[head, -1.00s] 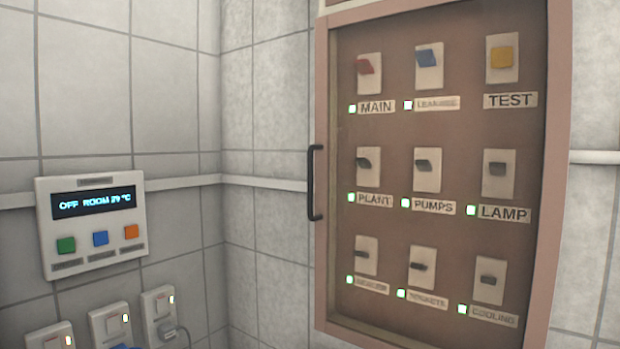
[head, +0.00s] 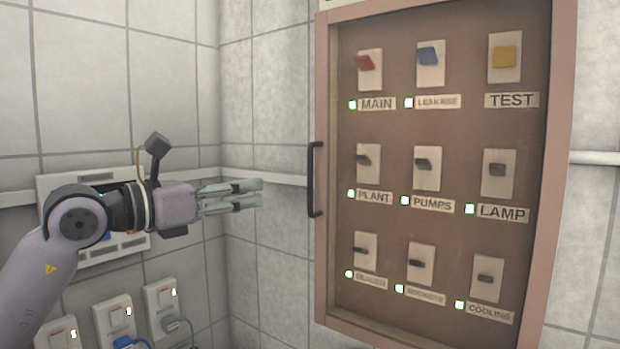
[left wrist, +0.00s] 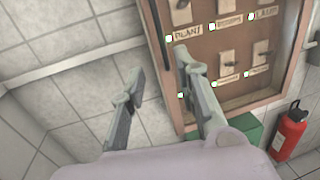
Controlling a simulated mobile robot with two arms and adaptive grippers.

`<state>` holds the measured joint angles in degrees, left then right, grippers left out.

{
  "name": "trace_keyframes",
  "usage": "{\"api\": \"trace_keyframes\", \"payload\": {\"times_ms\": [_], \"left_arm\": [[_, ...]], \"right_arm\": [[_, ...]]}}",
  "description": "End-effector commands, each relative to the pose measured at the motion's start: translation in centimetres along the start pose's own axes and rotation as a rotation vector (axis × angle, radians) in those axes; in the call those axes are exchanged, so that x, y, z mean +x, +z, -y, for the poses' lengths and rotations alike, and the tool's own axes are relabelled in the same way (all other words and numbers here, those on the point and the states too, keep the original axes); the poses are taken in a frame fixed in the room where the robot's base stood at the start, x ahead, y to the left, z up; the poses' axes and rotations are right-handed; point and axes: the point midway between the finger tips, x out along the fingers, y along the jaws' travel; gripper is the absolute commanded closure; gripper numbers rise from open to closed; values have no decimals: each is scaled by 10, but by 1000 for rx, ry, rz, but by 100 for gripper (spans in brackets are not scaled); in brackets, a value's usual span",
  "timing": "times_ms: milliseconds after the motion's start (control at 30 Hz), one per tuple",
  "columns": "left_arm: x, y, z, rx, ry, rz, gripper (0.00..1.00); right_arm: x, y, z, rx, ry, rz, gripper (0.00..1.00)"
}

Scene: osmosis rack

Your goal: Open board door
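The board (head: 394,222) hangs on the right wall with its framed see-through door shut. Its black vertical handle (head: 314,180) is on the door's left edge. My left gripper (head: 260,194) is to the left of the handle, apart from it, with its fingers pointing right. In the left wrist view its two fingers (left wrist: 160,63) are spread with nothing between them. The handle (left wrist: 160,35) also shows there, at the top, close to the fingers in the picture but not held. My right gripper is in neither view.
Behind my left arm is a control panel (head: 48,183) on the left wall, mostly hidden. Several switched sockets (head: 112,322) with plugs are below it. A red extinguisher (left wrist: 288,135) and a green box (left wrist: 246,124) show below the board in the left wrist view.

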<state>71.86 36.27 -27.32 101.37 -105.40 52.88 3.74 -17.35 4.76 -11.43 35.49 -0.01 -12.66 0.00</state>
Motion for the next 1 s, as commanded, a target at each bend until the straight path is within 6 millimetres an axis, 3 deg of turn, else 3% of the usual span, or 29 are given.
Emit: {"api": "trace_keyframes", "payload": {"times_ms": [600, 800, 1000], "left_arm": [[130, 4, 2, -6, -4, 1, 71], [150, 2, 1, -3, -3, 3, 71], [155, 0, 1, -2, -2, 2, 71]], "right_arm": [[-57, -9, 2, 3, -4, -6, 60], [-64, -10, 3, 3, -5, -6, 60], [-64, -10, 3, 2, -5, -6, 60]]}}
